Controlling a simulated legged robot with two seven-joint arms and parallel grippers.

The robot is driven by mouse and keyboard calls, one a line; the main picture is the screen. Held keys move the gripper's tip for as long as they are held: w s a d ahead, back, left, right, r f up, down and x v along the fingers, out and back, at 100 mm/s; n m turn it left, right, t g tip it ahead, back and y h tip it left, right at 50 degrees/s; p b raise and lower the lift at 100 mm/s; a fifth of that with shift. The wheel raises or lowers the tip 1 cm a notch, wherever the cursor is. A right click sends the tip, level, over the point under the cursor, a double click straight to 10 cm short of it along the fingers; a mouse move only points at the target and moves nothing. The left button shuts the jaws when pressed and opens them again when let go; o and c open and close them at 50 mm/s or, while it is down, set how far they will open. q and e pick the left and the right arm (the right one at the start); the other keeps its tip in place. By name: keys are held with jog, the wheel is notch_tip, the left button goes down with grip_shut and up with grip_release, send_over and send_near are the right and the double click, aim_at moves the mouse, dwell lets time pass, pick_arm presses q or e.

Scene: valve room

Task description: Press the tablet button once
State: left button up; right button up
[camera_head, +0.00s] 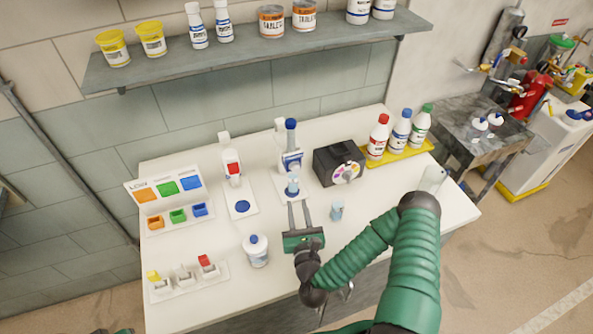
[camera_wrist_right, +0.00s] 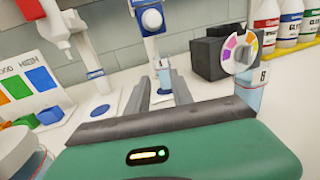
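No button is clearly marked as the tablet button. A white dispenser with a blue top (camera_head: 291,124) stands at the back middle, on a base with a blue pad. A second white dispenser with a red part (camera_head: 232,168) stands to its left, over another blue pad (camera_head: 242,207). A small clear cup (camera_head: 293,187) stands under the blue-topped dispenser; it also shows in the right wrist view (camera_wrist_right: 163,82). My right gripper (camera_head: 298,203) is open, its fingers low and pointing at this cup, with the cup between or just beyond the tips.
A black box with a coloured dial (camera_head: 338,163) stands right of the dispensers. A second small cup (camera_head: 337,210) is right of my gripper, a white jar (camera_head: 256,250) left. Coloured bins (camera_head: 178,215) and a switch strip (camera_head: 188,283) lie left. A shelf (camera_head: 250,57) overhangs the back.

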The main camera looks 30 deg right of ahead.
grip_shut()
dwell(1.4)
